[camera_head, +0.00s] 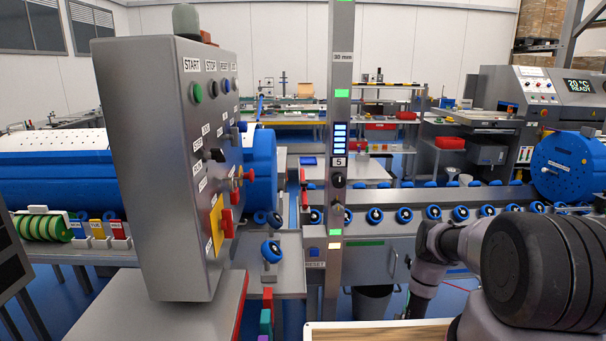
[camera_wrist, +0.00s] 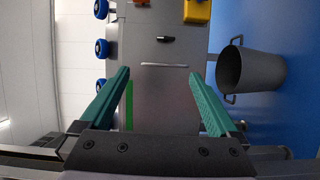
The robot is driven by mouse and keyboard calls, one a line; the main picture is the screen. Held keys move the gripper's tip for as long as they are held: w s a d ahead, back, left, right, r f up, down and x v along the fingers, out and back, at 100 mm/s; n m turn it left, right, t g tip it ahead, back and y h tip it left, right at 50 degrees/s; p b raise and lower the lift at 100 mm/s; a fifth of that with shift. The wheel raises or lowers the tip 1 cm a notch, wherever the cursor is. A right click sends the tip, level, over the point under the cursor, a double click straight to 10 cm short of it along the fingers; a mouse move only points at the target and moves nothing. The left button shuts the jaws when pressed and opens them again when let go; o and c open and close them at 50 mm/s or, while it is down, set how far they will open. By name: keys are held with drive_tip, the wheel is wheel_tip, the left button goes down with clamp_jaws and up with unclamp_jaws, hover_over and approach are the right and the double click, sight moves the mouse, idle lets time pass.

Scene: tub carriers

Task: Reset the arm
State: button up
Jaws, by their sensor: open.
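My gripper (camera_wrist: 160,95) shows in the wrist view with its two green fingers wide apart and nothing between them. Beyond the fingers is the grey cabinet front (camera_wrist: 165,90) with a slim handle, seen turned on its side. In the head view my arm reaches in from the lower right, in front of the conveyor; my gripper is not visible there.
A grey control box (camera_head: 150,170) with buttons stands close on the left. A grey post (camera_head: 338,120) rises at the centre. Blue-wheeled rollers (camera_head: 433,212) line the conveyor. A dark bin (camera_wrist: 255,70) stands on the blue floor beside the cabinet. A wooden-topped surface (camera_head: 380,333) lies at the bottom.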

drive_tip(key=w+d+r+m+g, duration=0.15)
drive_tip(key=w+r+m, duration=0.25)
drive_tip(key=w+r, duration=0.75)
drive_tip(key=w+d+r+m, duration=0.25)
drive_tip(key=w+r, duration=0.55)
drive_tip(key=r, duration=0.6)
drive_tip(key=w+a+r+m+g+y, duration=0.1)
drive_tip(key=a+r+m, duration=0.15)
drive_tip(key=r, duration=1.05)
drive_tip(key=a+r+m+g+y, duration=0.1)
drive_tip(key=a+r+m+y, duration=0.15)
drive_tip(key=r, duration=0.95)
drive_tip(key=s+a+r+m+g+y, duration=0.1)
drive_tip(key=s+a+r, duration=0.3)
drive_tip(key=s+r, duration=0.55)
drive_tip(key=s+a+r+m+g+y, duration=0.2)
drive_tip(key=s+a+r, duration=0.2)
drive_tip(key=s+r, duration=0.6)
drive_tip(key=s+a+r+m+g+y, duration=0.1)
drive_tip(key=s+a, duration=0.1)
drive_tip(key=s, duration=1.3)
drive_tip(key=s+a+r+m+g+y, duration=0.1)
drive_tip(key=s+a+r+m+g, duration=0.1)
drive_tip(key=s, duration=1.2)
drive_tip(key=shift+s+a+r, duration=0.25)
drive_tip(key=shift+s+a, duration=0.1)
drive_tip(key=shift+a, duration=0.1)
